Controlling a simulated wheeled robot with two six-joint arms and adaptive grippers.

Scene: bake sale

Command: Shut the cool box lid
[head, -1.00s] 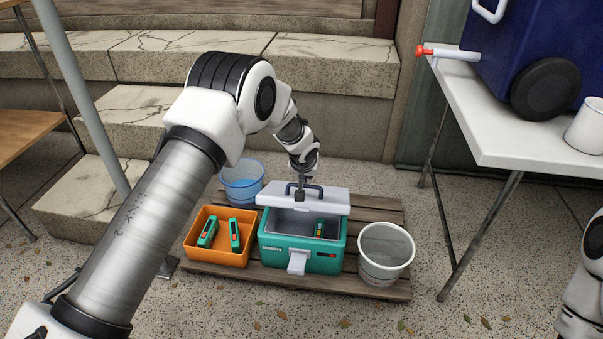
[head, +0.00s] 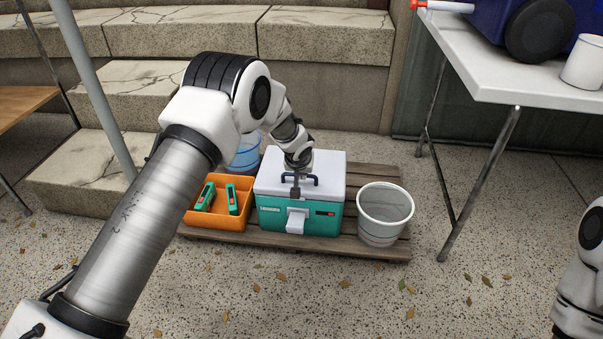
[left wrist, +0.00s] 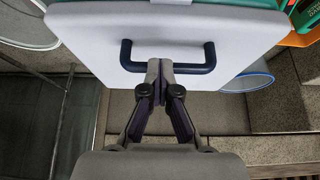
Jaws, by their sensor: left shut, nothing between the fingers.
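The cool box (head: 270,221) is teal and stands on a wooden pallet. Its white lid (head: 325,168) lies down over the top, and the inside is hidden. A dark blue handle (head: 312,180) is on the lid. The white latch flap (head: 296,221) hangs at the front. My left gripper (head: 296,192) is shut and empty, its tips at the lid by the handle. In the left wrist view the shut fingers (left wrist: 159,68) are at the white lid (left wrist: 90,45), beside the handle (left wrist: 126,55). My right gripper is not seen; only part of that arm shows at the right edge.
An orange bin (head: 217,222) with two green scanner-like items stands left of the cool box. A blue bucket (head: 243,158) is behind it, partly hidden by my arm. A clear-grey bucket (head: 384,215) stands close on the right. A white table (head: 500,80) is at the upper right.

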